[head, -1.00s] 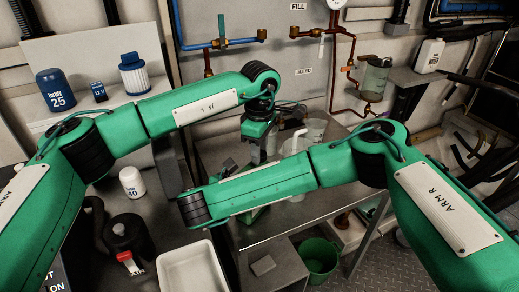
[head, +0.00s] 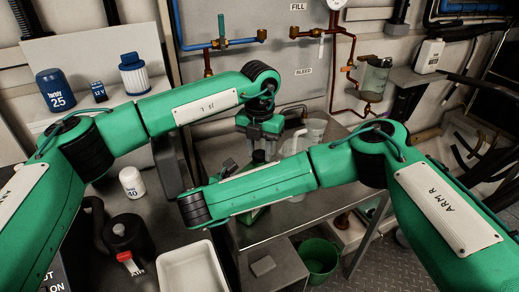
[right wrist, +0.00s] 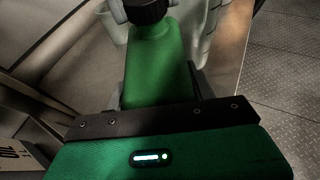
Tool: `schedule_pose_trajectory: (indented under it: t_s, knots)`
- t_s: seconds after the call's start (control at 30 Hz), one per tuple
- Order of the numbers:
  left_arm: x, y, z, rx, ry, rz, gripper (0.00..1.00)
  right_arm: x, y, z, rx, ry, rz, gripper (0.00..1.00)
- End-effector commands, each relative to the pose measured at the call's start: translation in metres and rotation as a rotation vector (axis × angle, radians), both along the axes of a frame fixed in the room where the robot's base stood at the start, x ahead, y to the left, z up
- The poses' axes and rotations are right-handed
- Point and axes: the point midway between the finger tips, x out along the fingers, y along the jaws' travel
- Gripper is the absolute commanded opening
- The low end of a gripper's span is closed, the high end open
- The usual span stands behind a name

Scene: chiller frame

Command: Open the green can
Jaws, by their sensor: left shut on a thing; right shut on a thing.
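The green can (right wrist: 158,62) stands between the grey fingers of my right gripper (right wrist: 157,88), which is shut on its body. A black ribbed cap (right wrist: 147,10) sits on top of the can at the upper edge of the right wrist view. Grey finger parts of my left gripper show beside the cap. In the head view my left gripper (head: 262,152) points down over the steel bench, shut on the cap. My right forearm hides the can and most of my right gripper in the head view. I cannot tell whether the cap is loose.
The steel bench (head: 317,208) has clear pitchers (head: 316,130) behind my left gripper. A white tray (head: 193,270) and a white bottle (head: 132,183) are at the left front. A green bucket (head: 319,258) stands on the floor below. Copper pipes (head: 335,75) run along the wall.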

Motion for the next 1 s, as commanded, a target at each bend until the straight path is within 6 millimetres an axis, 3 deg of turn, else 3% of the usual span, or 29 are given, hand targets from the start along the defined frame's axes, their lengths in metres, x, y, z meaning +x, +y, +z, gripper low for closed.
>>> schedule_pose_trajectory:
  t_s: [0.8, 1.0]
  knots:
    - [0.0021, 0.0008, 0.0018, -0.002, -0.004, 1.304, 0.05, -0.0013, 0.0011, 0.0003, 0.0, 0.0, 0.002, 0.0]
    - [0.0022, 0.001, 0.0019, -0.002, -0.003, 1.558, 0.05, -0.0013, 0.0011, 0.0003, 0.0, 0.0, 0.001, 0.0]
